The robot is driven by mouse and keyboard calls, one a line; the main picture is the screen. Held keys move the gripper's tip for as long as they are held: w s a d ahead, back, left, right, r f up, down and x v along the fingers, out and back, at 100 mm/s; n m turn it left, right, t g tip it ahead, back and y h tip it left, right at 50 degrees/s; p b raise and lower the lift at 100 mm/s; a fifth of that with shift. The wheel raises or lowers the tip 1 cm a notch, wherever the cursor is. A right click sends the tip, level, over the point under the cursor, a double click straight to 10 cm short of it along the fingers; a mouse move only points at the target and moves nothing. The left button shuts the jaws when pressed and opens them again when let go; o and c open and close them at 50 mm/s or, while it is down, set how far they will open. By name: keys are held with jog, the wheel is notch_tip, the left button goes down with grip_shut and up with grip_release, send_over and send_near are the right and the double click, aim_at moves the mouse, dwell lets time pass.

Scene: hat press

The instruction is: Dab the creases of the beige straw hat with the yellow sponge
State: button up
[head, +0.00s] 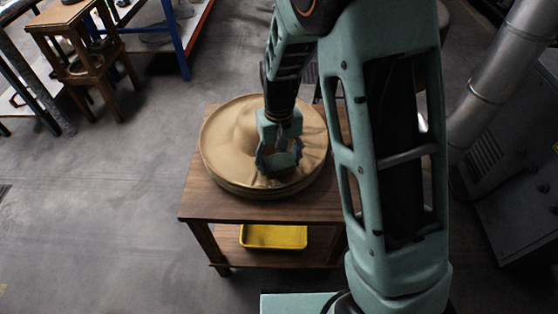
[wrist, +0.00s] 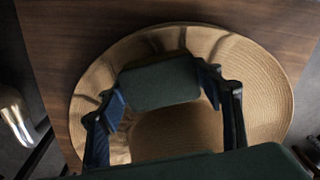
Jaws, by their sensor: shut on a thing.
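The beige straw hat (head: 228,135) lies on a wooden table, brim spread wide and crown raised. In the wrist view the hat (wrist: 262,85) shows creases across its brim at the upper left and top. My gripper (head: 279,160) is over the front right part of the hat. In the wrist view my gripper (wrist: 162,92) is shut on a dark green-grey block (wrist: 158,80), apparently the sponge, though it does not look yellow. The block hides part of the crown and brim. I cannot tell whether it touches the straw.
The wooden table (head: 205,205) has bare top around the hat. A yellow tray (head: 273,237) sits on its lower shelf. A wooden stool (head: 85,45) and a blue-legged bench (head: 180,45) stand back left. A metal duct (head: 505,75) and grey cabinet (head: 505,200) are at right.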

jog(key=shift+f+b, duration=0.45)
jog(key=shift+f, duration=0.2)
dwell(1.6)
notch_tip(320, 180, up, 14)
jog(key=p, duration=1)
jog(key=shift+p, duration=0.3)
dwell(0.5)
jog(key=shift+r+p, duration=0.45)
jog(key=shift+r, duration=0.15)
notch_tip(320, 180, down, 14)
jog(key=b, duration=1.1)
jog(key=shift+f+b, duration=0.35)
jog(key=shift+b, duration=0.15)
dwell(0.5)
